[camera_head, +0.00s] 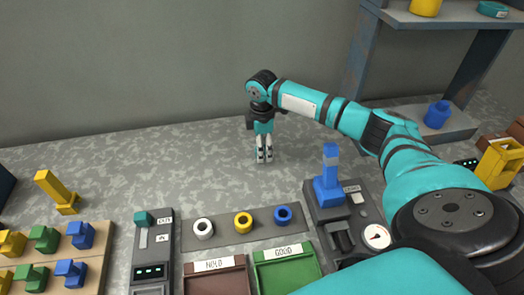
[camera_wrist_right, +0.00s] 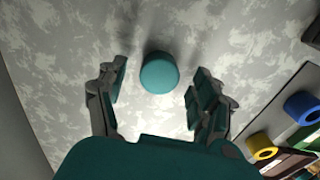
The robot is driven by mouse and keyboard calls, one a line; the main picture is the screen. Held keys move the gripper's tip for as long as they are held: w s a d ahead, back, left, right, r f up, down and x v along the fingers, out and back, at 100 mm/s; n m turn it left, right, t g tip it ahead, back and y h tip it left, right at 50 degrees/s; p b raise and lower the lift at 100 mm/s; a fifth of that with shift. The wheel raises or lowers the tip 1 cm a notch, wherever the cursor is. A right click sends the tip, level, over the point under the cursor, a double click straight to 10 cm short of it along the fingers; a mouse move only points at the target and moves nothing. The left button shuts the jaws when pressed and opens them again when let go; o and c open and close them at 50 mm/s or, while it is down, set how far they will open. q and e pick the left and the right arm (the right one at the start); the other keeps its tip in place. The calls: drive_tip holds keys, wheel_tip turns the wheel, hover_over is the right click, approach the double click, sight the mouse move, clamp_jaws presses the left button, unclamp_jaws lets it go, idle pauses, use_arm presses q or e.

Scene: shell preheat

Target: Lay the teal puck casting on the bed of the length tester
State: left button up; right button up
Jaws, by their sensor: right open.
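The teal puck casting (camera_wrist_right: 159,73) shows in the right wrist view as a plain round piece on the mottled grey bench, between the spread fingers of my right gripper (camera_wrist_right: 156,86). A gap shows on both sides of it. In the head view the right gripper (camera_head: 264,156) points down over the open bench, and I cannot make out the puck there. A grey device (camera_head: 153,258) with a teal block and a display stands at the front left; a grey device (camera_head: 318,208) with a blue post and a dial stands to its right. Their labels are too small to read, so I cannot tell which is the length tester. My left gripper is out of view.
A grey strip (camera_head: 222,235) carries white, yellow and blue rings. A brown tray (camera_head: 203,282) and a green tray (camera_head: 303,270) sit in front. A wooden board (camera_head: 97,270) with coloured parts and a yellow stand (camera_head: 55,190) are left. The bench's back left is clear.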

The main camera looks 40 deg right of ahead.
drive_tip(key=shift+f, duration=0.2)
clamp_jaws()
idle(0.3)
drive_tip(key=shift+r, duration=0.1)
